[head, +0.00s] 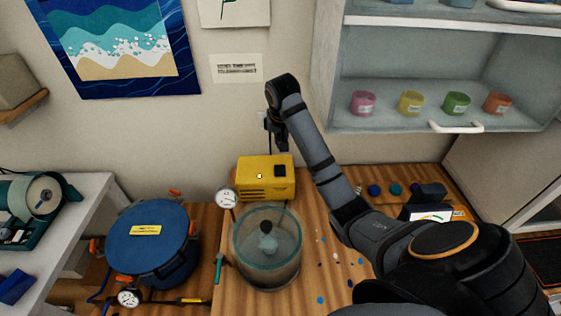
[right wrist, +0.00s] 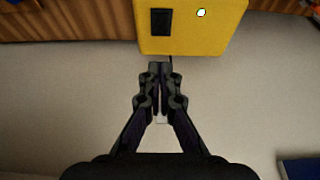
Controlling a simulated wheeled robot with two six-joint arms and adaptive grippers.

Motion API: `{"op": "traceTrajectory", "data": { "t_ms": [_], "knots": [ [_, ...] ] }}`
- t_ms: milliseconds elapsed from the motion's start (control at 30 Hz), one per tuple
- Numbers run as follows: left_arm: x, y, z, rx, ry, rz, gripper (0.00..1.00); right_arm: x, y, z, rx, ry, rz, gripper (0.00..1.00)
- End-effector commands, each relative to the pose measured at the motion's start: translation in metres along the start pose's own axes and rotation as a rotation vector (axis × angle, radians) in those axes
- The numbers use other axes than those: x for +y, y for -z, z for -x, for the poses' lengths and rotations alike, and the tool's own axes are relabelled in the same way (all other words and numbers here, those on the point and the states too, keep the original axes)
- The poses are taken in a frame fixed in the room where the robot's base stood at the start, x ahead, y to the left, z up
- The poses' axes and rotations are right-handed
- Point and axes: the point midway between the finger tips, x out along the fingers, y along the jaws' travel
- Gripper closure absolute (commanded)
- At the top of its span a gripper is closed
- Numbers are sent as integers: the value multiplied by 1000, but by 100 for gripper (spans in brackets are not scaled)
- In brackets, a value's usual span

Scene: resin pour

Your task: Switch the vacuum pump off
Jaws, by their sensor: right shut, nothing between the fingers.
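The yellow vacuum pump (head: 262,190) stands at the back of the wooden bench against the wall. It has a dark switch (head: 280,171) and a small light spot on its top. In the right wrist view the pump (right wrist: 195,42) fills the upper middle, with the dark switch (right wrist: 161,22) near its edge and a white-and-red dot (right wrist: 201,12) beside it. My right gripper (head: 275,135) hangs above and behind the pump, close to the wall. Its fingers (right wrist: 160,68) are shut and empty, just short of the pump's edge in the wrist view. The switch position cannot be told.
A clear round chamber (head: 252,270) stands in front of the pump, with a gauge (head: 226,198) beside it. A blue pot (head: 128,248) with orange clamps is at left. Small coloured pieces lie to the right of the chamber. A shelf cabinet (head: 380,122) holds coloured jars above.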

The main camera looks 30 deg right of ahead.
Motion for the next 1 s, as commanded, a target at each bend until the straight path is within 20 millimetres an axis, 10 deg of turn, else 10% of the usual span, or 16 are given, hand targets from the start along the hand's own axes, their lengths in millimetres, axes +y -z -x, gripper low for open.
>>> {"op": "traceTrajectory", "data": {
  "t_ms": [367,700,1000],
  "knots": [
    [12,48,29,70,-18,11,44,0,0,-66,-6,-2,1,100],
    [6,23,49,30,-12,6,44,0,-7,-125,-4,-1,0,100],
    [5,26,50,34,-11,6,44,0,-10,-137,-1,-1,1,100]
  ]
}}
